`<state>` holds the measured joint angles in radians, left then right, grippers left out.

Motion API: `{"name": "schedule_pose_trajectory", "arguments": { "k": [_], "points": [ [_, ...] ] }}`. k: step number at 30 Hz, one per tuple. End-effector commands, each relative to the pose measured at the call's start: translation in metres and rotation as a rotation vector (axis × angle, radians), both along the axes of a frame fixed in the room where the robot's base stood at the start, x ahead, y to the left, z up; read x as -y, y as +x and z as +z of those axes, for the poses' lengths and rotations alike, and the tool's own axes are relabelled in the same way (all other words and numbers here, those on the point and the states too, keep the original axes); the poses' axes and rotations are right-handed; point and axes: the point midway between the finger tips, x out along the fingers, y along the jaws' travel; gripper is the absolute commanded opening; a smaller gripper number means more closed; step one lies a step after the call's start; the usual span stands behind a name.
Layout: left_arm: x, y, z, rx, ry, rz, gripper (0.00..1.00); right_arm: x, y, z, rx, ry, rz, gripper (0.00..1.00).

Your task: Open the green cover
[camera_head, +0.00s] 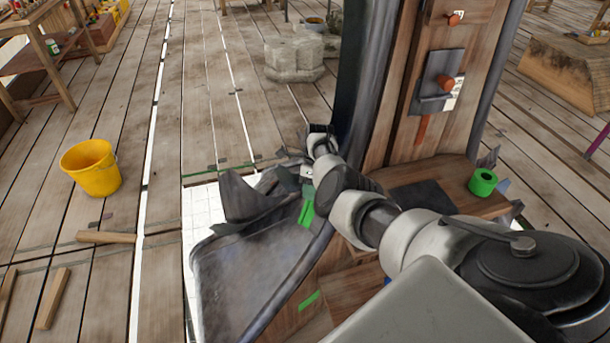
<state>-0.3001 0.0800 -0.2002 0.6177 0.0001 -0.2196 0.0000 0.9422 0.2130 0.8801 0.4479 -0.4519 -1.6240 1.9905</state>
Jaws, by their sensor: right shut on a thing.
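A dark grey, curved metal cover (255,270) with green strips (307,213) near its edge stands out from the lower part of the wooden spire body. No wholly green cover shows; this marked panel is the closest match. My right arm reaches in from the lower right across the wooden ledge. My right gripper (307,170) is at the top edge of the dark panel, shut on what looks like that edge. My wrist partly hides the fingertips and the contact. My left gripper is not in view.
A green tape roll (482,182) stands on the wooden ledge (440,181). A box with an orange knob (446,84) is on the spire's upright face. A stone block (294,60) stands behind.

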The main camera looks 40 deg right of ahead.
Motion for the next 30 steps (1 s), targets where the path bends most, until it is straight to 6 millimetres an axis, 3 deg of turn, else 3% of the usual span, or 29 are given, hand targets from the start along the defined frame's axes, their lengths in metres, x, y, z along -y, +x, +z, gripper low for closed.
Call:
{"name": "schedule_pose_trajectory", "arguments": {
  "k": [1,6,18,19,23,30],
  "points": [
    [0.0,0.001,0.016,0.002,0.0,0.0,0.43,-0.002,-0.003,0.009,-0.003,-0.007,0.007,0.0],
    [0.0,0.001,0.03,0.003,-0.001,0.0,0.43,-0.01,-0.005,0.008,0.032,-0.005,0.092,0.0],
    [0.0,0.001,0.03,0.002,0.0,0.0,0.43,-0.012,-0.007,0.004,0.04,-0.001,0.122,0.0],
    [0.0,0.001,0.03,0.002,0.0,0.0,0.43,-0.012,-0.007,0.004,0.039,-0.001,0.121,0.22],
    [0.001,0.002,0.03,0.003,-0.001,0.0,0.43,-0.013,-0.006,0.004,0.041,0.0,0.121,0.42],
    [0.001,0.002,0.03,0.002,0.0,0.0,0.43,-0.013,-0.005,0.005,0.045,0.001,0.121,0.44]
  ]
}}
